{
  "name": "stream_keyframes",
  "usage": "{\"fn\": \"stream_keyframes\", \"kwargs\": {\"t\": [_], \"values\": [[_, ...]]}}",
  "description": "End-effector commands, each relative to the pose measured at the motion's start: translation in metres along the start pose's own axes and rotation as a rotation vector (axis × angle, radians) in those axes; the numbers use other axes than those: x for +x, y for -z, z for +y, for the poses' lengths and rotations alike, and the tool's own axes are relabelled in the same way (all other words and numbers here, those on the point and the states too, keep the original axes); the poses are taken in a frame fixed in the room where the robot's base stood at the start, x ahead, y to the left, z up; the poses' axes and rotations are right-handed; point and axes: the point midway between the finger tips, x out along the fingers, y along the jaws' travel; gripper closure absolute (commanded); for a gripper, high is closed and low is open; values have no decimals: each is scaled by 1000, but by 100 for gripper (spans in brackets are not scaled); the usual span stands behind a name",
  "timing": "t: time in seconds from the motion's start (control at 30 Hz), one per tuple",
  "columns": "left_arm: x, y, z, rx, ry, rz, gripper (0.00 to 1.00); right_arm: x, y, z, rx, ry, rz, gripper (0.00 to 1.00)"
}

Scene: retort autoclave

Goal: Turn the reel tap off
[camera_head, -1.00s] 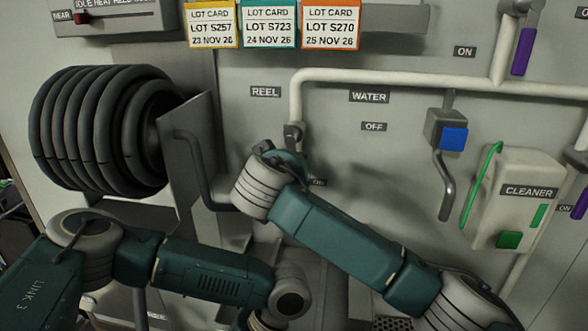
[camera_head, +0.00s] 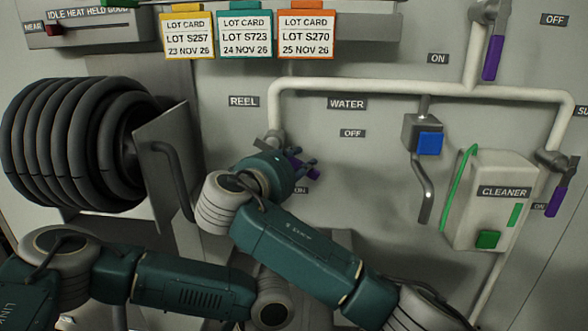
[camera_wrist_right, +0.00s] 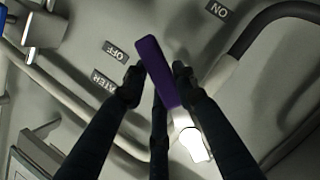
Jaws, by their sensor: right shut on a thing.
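The reel tap has a purple lever (camera_head: 303,168) on a metal valve body (camera_head: 272,141), below the REEL label (camera_head: 244,101). My right gripper (camera_head: 308,166) is shut on this lever. In the right wrist view the purple lever (camera_wrist_right: 157,72) lies between the dark fingers of my right gripper (camera_wrist_right: 155,80), with its bright metal end lower right. The lever points rightward and slightly down in the head view, between the ON label (camera_head: 300,190) and the OFF label (camera_head: 352,133). My left arm shows at lower left; its gripper is out of view.
A hose reel (camera_head: 70,140) and its side plate (camera_head: 165,165) stand left of the tap. A white pipe (camera_head: 380,86) runs above. A blue-marked spray handle (camera_head: 424,140), a cleaner box (camera_head: 495,195) and other purple-levered taps (camera_head: 492,58) are to the right.

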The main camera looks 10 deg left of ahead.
Motion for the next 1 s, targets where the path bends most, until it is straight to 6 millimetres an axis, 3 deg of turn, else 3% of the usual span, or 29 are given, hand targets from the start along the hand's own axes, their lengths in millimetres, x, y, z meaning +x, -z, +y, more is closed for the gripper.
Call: {"fn": "stream_keyframes", "kwargs": {"t": [0.5,1.0], "values": [[0,0,0,0,1,0,100,-4,8,27,-377,-156,2,100],[0,0,0,0,1,0,100,-6,13,34,-494,-204,3,100]]}}
